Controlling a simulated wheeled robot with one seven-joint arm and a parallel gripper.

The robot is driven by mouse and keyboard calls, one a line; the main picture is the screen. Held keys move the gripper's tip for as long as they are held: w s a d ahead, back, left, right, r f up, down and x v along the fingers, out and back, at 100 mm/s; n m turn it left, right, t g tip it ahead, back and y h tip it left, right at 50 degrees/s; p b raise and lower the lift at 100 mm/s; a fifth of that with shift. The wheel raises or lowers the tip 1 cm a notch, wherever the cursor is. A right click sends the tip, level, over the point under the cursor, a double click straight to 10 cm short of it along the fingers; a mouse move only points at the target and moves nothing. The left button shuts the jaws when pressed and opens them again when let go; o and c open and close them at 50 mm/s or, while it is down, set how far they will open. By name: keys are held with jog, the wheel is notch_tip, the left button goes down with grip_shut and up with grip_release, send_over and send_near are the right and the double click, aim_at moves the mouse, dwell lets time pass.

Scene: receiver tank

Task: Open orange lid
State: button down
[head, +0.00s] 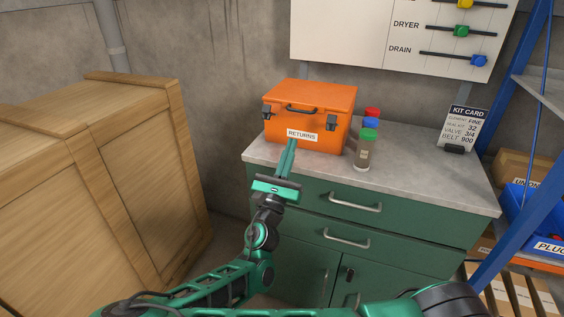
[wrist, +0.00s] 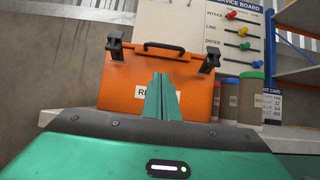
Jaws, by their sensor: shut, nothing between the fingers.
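The orange box labelled RETURNS (head: 293,131) stands on the grey counter, and its orange lid (head: 310,95) is closed. A dark handle (head: 301,108) and two dark latches, left (head: 267,111) and right (head: 331,122), are on its front. In the wrist view the lid's handle (wrist: 164,47) and the latches, left (wrist: 115,45) and right (wrist: 210,61), stand out at the top of the box front (wrist: 120,85). My gripper (head: 291,145) is shut and empty, in front of the box and below the handle. Its fingers (wrist: 162,97) hide part of the label. I cannot tell whether they touch the box.
Several jars with red, blue and green lids (head: 368,134) stand just right of the box on the counter (head: 420,182). A large wooden crate (head: 100,170) is at left. A blue shelf post (head: 520,95) is at right.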

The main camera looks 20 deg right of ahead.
jog(key=x, duration=0.3)
jog(key=shift+w+d+r, duration=0.1)
jog(key=shift+w+d, duration=0.05)
jog(key=shift+d, duration=0.05)
notch_tip(320, 180, up, 2)
jog(key=shift+w+d+r, duration=0.15)
jog(key=shift+w+r, duration=0.05)
jog(key=shift+w+d+r, duration=0.1)
jog(key=shift+w+r, duration=0.05)
jog(key=shift+r, duration=0.65)
jog(key=shift+r, duration=0.2)
